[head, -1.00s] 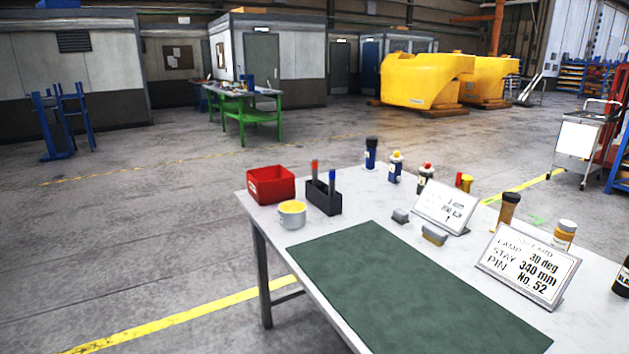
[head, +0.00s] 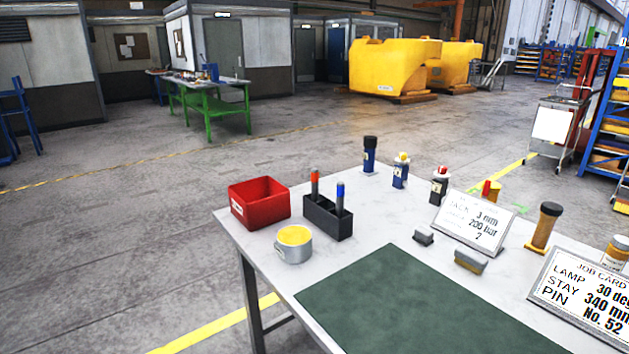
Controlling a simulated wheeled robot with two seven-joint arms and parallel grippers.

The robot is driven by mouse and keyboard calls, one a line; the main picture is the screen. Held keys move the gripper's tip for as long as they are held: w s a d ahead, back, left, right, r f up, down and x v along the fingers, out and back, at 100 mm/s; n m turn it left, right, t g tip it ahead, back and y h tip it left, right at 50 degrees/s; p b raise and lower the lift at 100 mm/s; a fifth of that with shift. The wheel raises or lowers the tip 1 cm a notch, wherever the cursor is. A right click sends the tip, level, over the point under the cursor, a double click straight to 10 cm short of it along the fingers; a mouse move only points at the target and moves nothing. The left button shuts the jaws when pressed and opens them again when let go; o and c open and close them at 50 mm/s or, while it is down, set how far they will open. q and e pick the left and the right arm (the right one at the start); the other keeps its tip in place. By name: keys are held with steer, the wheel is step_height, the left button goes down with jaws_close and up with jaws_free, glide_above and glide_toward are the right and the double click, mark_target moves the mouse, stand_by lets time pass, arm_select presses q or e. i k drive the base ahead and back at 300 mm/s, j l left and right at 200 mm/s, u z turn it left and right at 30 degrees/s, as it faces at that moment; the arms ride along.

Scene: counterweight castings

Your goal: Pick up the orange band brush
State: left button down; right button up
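No thing in view is clearly a brush with an orange band. A black holder (head: 328,220) on the table holds two upright sticks, one with an orange-red top (head: 315,176) and one with a blue top (head: 340,196); I cannot tell whether they are brushes. A small grey block with a yellow-orange band (head: 470,262) lies behind the green mat, beside a plain grey block (head: 423,237). A tan-orange upright item with a black top (head: 546,225) stands at the right. Neither of my grippers is in view.
The table (head: 372,214) also carries a red bin (head: 259,203), a tin with yellow contents (head: 294,245), several bottles along the back, two sign cards (head: 474,221) and a green mat (head: 410,310). The mat is bare. Open floor lies to the left.

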mark_target(314, 173)
steer(key=i+j+z, duration=0.1)
steer(key=i+j, duration=0.3)
steer(key=i+j+z, duration=0.15)
steer(key=i+j, duration=0.2)
steer(key=i+j+z, duration=0.1)
steer(key=i+j, duration=0.25)
steer(key=j, duration=0.25)
steer(key=i+j+z, duration=0.15)
steer(key=i+j, duration=0.2)
steer(key=j, duration=0.2)
